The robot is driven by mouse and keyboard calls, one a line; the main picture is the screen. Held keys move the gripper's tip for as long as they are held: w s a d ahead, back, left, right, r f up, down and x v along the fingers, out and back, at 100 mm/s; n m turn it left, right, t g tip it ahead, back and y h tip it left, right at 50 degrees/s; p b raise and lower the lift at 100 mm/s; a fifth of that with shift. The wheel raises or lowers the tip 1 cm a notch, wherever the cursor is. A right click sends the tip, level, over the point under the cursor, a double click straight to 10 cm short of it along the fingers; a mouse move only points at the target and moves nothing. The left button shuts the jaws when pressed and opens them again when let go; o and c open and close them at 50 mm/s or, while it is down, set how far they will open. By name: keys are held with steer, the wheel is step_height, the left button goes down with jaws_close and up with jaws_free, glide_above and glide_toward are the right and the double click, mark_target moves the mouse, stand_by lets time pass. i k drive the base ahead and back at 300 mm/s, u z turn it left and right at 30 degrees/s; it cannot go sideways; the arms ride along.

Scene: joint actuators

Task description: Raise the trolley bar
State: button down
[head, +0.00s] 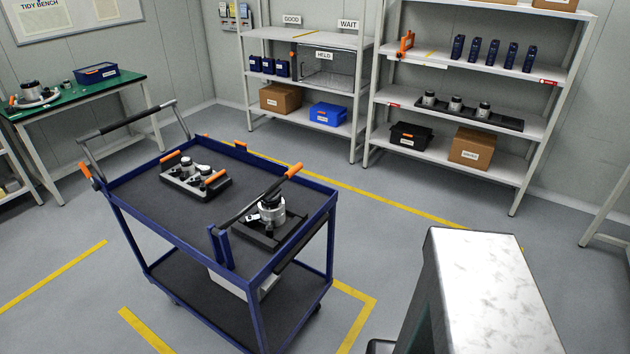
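The blue trolley (170,228) stands left of centre, with a dark top deck and a lower shelf. A dark bar (247,205) with an orange end (293,171) runs across its right end. The bar's near end meets a blue upright bracket (221,248) at the near rim. The bar passes in front of a silver actuator (272,213) on a black plate; I cannot tell if they touch. A black-gripped push handle (125,118) rises at the trolley's left end, with an orange piece (86,171) at its foot. My gripper is not in view.
A black tray of silver parts (194,180) sits on the deck. A pale box (245,283) stands on the lower shelf. Shelving racks (364,110) line the back wall; a green bench (70,97) stands at left. Yellow lines mark the grey floor, which is open at lower left.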

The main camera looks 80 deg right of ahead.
mark_target(268, 194)
steer(key=z, duration=4.05)
steer(key=i, duration=0.1)
steer(key=u, duration=2.7)
steer(key=k, duration=0.6)
steer(key=u, duration=0.2)
steer(key=i, duration=0.6)
steer(key=z, duration=0.05)
